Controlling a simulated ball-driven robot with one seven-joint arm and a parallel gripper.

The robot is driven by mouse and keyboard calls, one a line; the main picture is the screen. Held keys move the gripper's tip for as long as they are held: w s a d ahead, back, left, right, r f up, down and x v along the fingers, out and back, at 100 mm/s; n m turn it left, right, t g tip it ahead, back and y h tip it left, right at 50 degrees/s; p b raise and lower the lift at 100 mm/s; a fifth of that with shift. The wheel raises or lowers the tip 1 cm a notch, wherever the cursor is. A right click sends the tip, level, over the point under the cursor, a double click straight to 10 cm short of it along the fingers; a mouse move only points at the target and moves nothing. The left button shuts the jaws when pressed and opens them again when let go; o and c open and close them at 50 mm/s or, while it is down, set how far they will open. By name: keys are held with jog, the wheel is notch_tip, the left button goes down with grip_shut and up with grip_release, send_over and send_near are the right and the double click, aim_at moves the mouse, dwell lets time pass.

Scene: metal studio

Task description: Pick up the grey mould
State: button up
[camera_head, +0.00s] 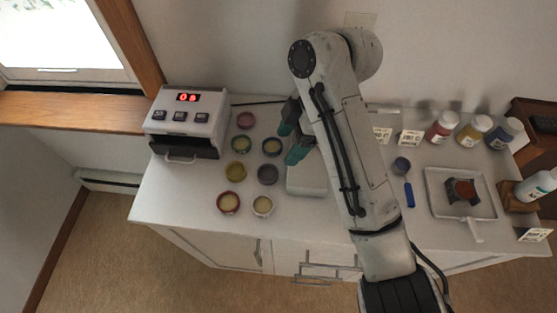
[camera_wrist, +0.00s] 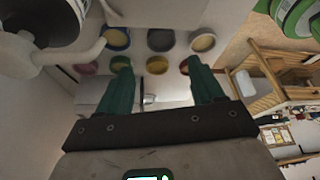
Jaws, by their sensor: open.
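The grey mould (camera_head: 267,174) is a small round grey cup on the white worktop, in a group of round moulds left of my arm. A grey round one in the wrist view (camera_wrist: 160,40), in the far row between two others, looks like the same mould. My gripper (camera_head: 291,140) has two teal fingers and is above the worktop, up and right of the grey mould in the head view, apart from it. In the wrist view my gripper (camera_wrist: 162,88) is open, with nothing held between the fingers.
Pink, green, dark blue, yellow, red and cream moulds (camera_head: 262,205) crowd around the grey one. A pale block (camera_head: 305,181) lies right of it, partly under my arm. A white machine (camera_head: 187,120) stands left. Paint jars (camera_head: 441,127) and a tray (camera_head: 439,208) are right.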

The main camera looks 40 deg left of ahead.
send_near(268, 175)
jog(key=shift+a+f+b, duration=0.3)
jog(key=shift+f, duration=0.45)
jog(key=x, duration=0.5)
jog(key=shift+s+f+p, duration=0.25)
jog(key=shift+f+p, duration=0.05)
jog(key=shift+p, duration=0.1)
jog(key=c, duration=0.8)
jog(key=shift+r, duration=0.15)
